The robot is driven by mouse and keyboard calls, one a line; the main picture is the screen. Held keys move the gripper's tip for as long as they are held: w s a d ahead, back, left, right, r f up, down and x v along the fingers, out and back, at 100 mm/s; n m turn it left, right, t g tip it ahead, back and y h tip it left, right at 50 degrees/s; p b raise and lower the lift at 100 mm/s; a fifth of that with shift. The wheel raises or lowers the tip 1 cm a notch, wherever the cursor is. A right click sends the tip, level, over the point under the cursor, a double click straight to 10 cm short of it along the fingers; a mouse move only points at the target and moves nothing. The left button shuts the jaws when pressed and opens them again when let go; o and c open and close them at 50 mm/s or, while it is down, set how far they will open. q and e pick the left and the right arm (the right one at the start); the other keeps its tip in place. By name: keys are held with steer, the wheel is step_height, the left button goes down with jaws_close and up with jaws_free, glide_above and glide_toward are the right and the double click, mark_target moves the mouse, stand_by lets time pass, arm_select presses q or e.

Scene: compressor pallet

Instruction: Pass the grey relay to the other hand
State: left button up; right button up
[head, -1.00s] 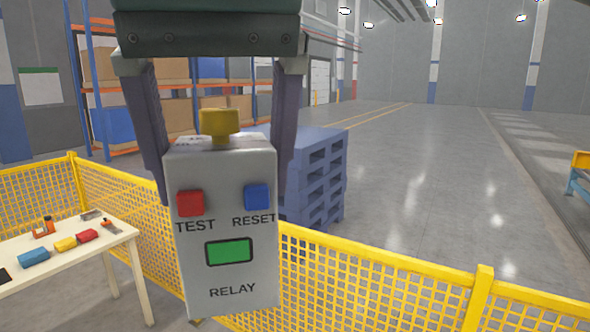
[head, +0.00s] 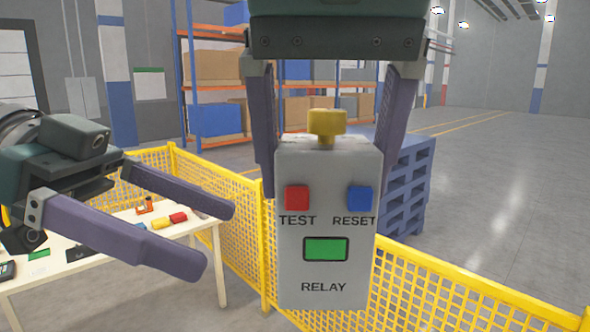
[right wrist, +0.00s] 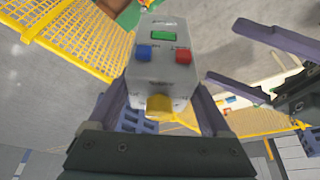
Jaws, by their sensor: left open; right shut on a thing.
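The grey relay (head: 327,265) is a box with a yellow knob on top, a red TEST button, a blue RESET button and a green window. My right gripper (head: 327,165) comes from above and is shut on the relay's sides near its top, holding it upright in the air. In the right wrist view the relay (right wrist: 163,70) sits between the fingers of the right gripper (right wrist: 160,100). My left gripper (head: 205,235) is open and empty to the left of the relay, its fingers pointing toward it but apart from it. It also shows in the right wrist view (right wrist: 275,62).
A table (head: 120,282) with several small items stands at the lower left. A yellow mesh fence (head: 450,285) runs behind the relay. Blue stacked pallets (head: 408,190) and orange shelving with boxes (head: 215,68) stand beyond. The floor to the right is clear.

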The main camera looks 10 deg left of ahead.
mark_target(334, 225)
arm_select(q)
steer(key=shift+m+h, duration=0.6)
steer(key=w+d, duration=0.1)
steer(key=d, duration=0.6)
steer(key=w+d, duration=0.1)
steer(key=d, duration=0.2)
steer(key=shift+w+d+f, duration=0.2)
steer(key=shift+w+d, duration=0.15)
steer(key=shift+d, duration=0.05)
steer(key=shift+s, duration=0.15)
steer(key=c, duration=1.6)
arm_select(e)
steer(key=shift+w, duration=0.1)
arm_select(q)
steer(key=shift+r, duration=0.1)
arm_select(e)
steer(key=o, duration=1.6)
steer(key=shift+c, duration=0.2)
